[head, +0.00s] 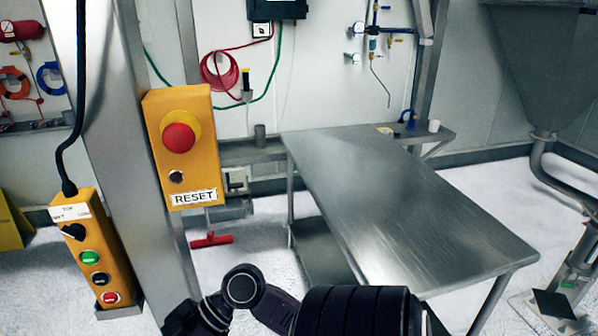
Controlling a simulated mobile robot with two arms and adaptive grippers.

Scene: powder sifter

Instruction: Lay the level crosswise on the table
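The steel table (410,205) stands at centre right in the head view, with a bare, shiny top and a lower shelf (322,250). I cannot make out a level on it or anywhere else in view. Black links of my own arm show along the bottom edge, in front of the table's near left side. Neither of my grippers shows in this view.
A yellow box with a red button and RESET label (180,150) hangs on a post left of the table. A yellow button pendant (92,250) hangs further left. Small items, one blue (408,119), sit behind the table. A hopper (555,60) stands right.

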